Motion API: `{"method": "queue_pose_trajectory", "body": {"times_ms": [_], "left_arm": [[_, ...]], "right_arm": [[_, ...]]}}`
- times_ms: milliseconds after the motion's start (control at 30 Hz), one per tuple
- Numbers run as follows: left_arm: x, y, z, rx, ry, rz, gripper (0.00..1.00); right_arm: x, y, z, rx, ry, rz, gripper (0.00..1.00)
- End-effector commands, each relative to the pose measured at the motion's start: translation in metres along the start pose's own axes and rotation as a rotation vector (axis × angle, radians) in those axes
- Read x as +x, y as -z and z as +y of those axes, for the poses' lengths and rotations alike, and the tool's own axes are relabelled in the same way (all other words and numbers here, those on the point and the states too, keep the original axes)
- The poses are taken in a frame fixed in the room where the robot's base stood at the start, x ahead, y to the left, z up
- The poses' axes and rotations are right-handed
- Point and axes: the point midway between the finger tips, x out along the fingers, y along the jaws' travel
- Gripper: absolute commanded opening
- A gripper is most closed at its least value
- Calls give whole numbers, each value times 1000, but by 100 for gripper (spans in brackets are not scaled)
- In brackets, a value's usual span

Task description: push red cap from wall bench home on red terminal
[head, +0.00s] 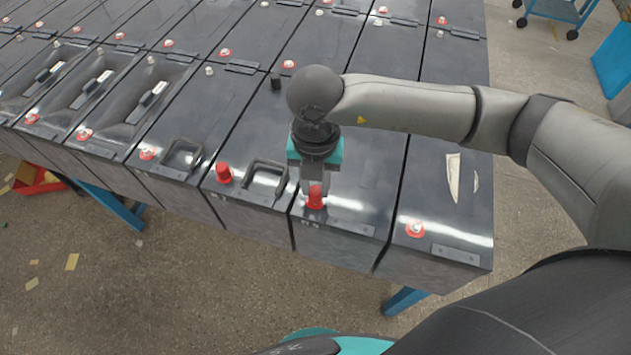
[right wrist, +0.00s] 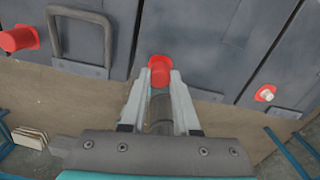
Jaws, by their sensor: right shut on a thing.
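My right gripper (head: 315,185) points down over the front of a dark battery, and its fingers are shut on a red cap (head: 315,198). The red cap also shows between the fingertips in the right wrist view (right wrist: 160,72). The cap is at the place of the battery's front terminal; the terminal under it is hidden, so I cannot tell how far down the cap sits. Another red cap (head: 223,173) stands on the battery to the left. A bare red terminal (head: 415,229) with a metal post is on the battery to the right. My left gripper is not in view.
Rows of dark batteries (head: 215,105) fill a blue-legged bench. Raised black handles (head: 265,174) stand near the left cap. A red bin (head: 38,180) is on the floor at left. A blue cart (head: 560,10) stands at the back right.

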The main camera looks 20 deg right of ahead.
Motion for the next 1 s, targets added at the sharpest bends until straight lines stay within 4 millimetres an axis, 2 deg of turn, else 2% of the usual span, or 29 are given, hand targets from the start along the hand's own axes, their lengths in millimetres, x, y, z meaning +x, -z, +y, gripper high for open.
{"method": "queue_pose_trajectory", "body": {"times_ms": [1000], "left_arm": [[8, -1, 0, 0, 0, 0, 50]], "right_arm": [[10, 0, 0, 0, 1, 1, 0]]}}
